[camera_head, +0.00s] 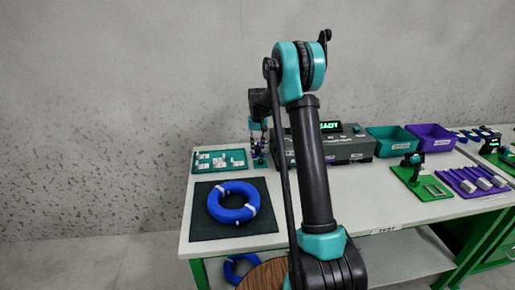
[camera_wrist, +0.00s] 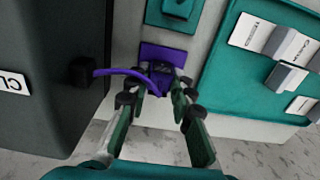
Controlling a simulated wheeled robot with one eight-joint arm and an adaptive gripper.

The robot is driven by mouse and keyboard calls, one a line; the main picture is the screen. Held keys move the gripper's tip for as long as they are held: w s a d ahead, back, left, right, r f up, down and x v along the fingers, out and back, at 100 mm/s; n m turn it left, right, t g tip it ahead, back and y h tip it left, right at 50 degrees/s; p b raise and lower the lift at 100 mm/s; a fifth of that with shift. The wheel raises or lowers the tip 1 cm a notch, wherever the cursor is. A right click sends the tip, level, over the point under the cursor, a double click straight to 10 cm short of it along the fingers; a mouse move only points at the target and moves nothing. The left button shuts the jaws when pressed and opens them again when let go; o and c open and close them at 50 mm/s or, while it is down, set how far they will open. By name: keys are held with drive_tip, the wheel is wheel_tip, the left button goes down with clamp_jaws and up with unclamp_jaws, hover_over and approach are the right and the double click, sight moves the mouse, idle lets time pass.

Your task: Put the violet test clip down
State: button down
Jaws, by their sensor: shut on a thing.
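The violet test clip (camera_wrist: 161,76) is between the fingertips of my gripper (camera_wrist: 159,99) in the wrist view, which is shut on it. A violet lead (camera_wrist: 128,71) arcs from the clip to a black plug on the side of the tester (camera_wrist: 50,50). Behind the clip lies a flat violet pad (camera_wrist: 170,53); I cannot tell whether the clip touches it. In the head view my gripper (camera_head: 258,150) points down just left of the tester (camera_head: 345,149), whose display ends in "ADY"; my arm hides part of it.
A teal pad (camera_wrist: 172,12) lies beyond the violet one. A teal tray with white labelled pieces (camera_head: 220,168) is left of my gripper. A blue cable coil (camera_head: 233,202) lies on a dark mat (camera_head: 262,220). Teal (camera_head: 392,141) and violet bins (camera_head: 431,137) stand right of the tester.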

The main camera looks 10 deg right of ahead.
drive_tip(key=shift+f, duration=0.2)
drive_tip(key=c, duration=1.3)
unclamp_jaws()
